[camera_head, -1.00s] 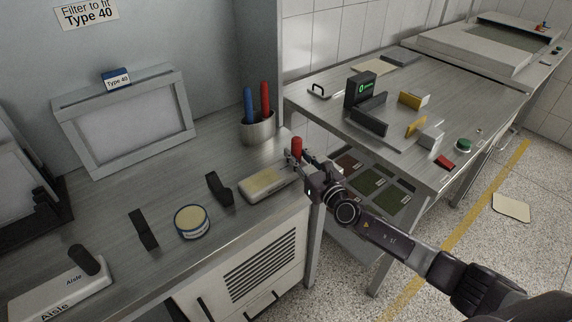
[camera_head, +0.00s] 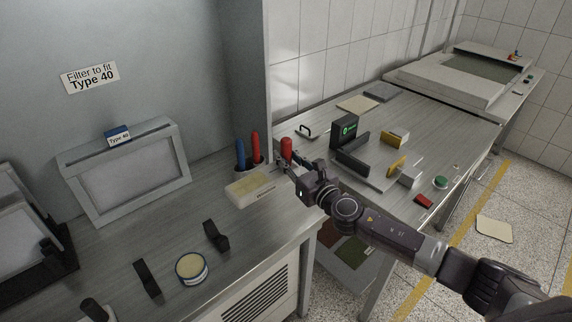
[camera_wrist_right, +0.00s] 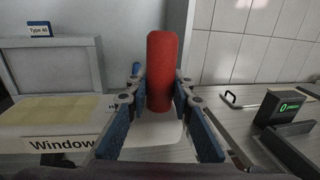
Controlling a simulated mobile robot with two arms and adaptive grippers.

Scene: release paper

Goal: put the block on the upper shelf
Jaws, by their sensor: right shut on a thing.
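A pale block (camera_head: 252,188) with a yellowish top and a label on its front shows in the head view, in front of the pen cup. It also shows at the left of the right wrist view (camera_wrist_right: 52,118), its label reading "Window". A red upright handle (camera_head: 287,149) stands at its right end. My right gripper (camera_head: 284,164) is shut on this red handle (camera_wrist_right: 163,72), blue fingers on both sides. The block appears held above the grey bench (camera_head: 240,255). No upper shelf can be made out clearly. My left gripper is not in view.
A framed filter (camera_head: 125,172), a tin (camera_head: 191,268) and dark strips (camera_head: 216,236) are on the bench. The right table (camera_head: 450,130) holds a black box (camera_head: 344,131), yellow pieces (camera_head: 395,136) and a green button (camera_head: 441,182). A wall (camera_head: 268,80) divides the two areas.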

